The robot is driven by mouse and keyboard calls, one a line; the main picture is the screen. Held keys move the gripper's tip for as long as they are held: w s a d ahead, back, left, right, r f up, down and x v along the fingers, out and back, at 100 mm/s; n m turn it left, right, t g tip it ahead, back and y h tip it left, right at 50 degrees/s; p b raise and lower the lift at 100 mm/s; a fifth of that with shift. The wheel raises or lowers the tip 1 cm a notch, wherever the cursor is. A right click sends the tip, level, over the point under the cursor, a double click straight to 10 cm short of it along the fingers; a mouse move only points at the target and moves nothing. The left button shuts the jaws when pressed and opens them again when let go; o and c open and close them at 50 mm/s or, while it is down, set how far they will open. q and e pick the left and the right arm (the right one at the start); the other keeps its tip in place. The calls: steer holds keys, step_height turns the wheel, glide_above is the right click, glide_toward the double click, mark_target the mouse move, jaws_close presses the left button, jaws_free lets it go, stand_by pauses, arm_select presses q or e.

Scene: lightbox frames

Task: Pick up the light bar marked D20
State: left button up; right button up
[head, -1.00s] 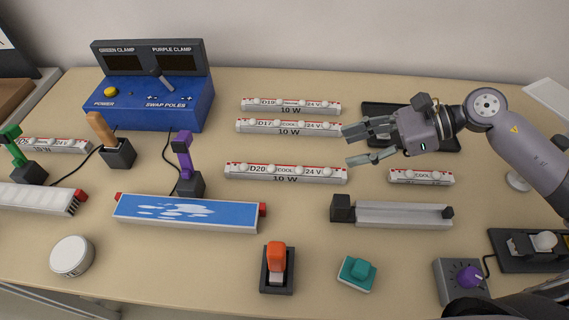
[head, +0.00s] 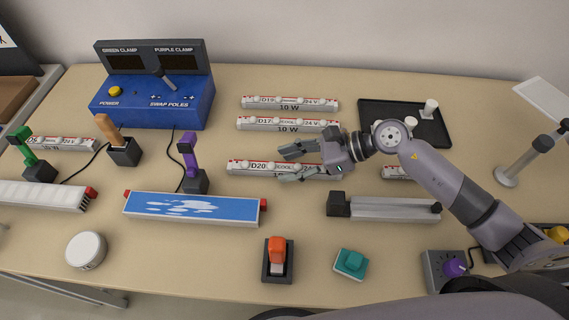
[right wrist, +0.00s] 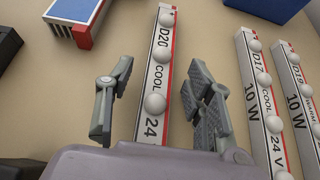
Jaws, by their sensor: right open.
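The light bar marked D20 (head: 250,168) lies on the table in the middle of the head view, white with a red stripe and round white lamps. In the right wrist view the D20 bar (right wrist: 163,70) runs between the two fingers. My left gripper does not show.
Bars D17 (head: 288,125) and D19 (head: 290,104) lie behind D20. A short bar (head: 397,172) lies right of it, partly behind my arm. A grey channel fixture (head: 385,209) and a blue picture bar (head: 192,208) lie in front. A black tray (head: 378,112) is behind right.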

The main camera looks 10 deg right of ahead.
steer(key=shift+a+f, duration=0.15)
jaws_close()
stand_by(0.5)
